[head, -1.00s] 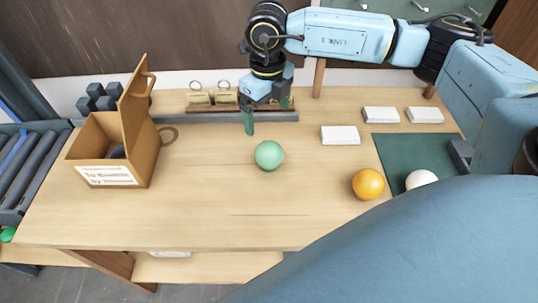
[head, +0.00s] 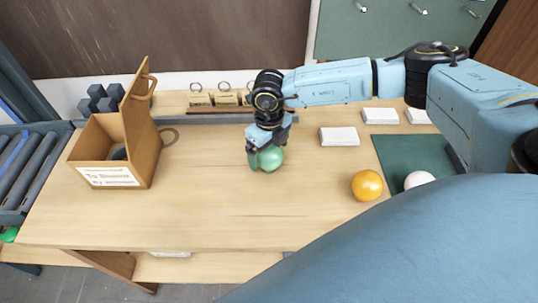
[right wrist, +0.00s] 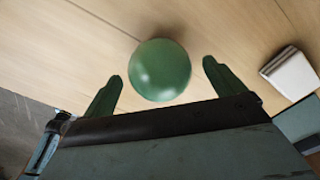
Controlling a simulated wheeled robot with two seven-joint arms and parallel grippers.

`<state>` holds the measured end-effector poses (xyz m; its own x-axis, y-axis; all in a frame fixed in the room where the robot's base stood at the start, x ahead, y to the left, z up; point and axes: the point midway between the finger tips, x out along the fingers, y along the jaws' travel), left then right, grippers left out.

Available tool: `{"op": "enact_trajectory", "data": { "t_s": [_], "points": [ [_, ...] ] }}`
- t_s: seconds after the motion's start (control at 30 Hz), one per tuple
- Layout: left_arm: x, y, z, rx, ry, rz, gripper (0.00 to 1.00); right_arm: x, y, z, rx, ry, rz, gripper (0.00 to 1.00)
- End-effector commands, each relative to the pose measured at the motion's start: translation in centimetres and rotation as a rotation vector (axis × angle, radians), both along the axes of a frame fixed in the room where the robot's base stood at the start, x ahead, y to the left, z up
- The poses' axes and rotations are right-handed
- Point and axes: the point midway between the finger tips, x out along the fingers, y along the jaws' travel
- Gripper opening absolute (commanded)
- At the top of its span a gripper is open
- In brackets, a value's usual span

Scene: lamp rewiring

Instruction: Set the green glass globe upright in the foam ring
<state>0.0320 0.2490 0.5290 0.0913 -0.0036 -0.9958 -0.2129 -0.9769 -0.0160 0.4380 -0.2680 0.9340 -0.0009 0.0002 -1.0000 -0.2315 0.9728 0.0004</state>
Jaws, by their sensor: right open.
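The green glass globe (head: 270,159) rests on the bare wooden table, near the middle. My right gripper (head: 262,160) is low over it, pointing down. In the right wrist view the globe (right wrist: 160,69) lies between the two open green fingers (right wrist: 161,72), with a visible gap on each side. My left gripper is not in view.
The wooden box (head: 143,160) with its lid raised stands at the left. An orange ball (head: 367,185) and a white ball (head: 419,180) are at the right, near a green mat (head: 398,152). White blocks (head: 339,136) lie behind them. The front middle of the table is clear.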

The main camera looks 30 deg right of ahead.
Motion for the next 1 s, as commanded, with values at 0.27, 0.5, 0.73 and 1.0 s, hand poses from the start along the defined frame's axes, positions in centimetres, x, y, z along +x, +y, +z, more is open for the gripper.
{"op": "enact_trajectory", "data": {
  "t_s": [0.27, 0.5, 0.73, 1.0],
  "points": [
    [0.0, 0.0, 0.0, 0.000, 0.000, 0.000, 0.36, 0.0, 0.0, -0.7, 0.000, -0.001, 0.001, 0.95],
    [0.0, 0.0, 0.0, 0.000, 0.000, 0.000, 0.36, 0.0, 0.0, -0.7, 0.000, -0.001, 0.001, 0.69],
    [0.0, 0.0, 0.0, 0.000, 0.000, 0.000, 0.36, 0.0, 0.0, -0.6, 0.000, -0.001, 0.001, 0.47],
    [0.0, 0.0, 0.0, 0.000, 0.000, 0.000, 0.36, 0.1, 0.0, 0.4, 0.001, -0.004, 0.000, 0.46]
  ]
}}
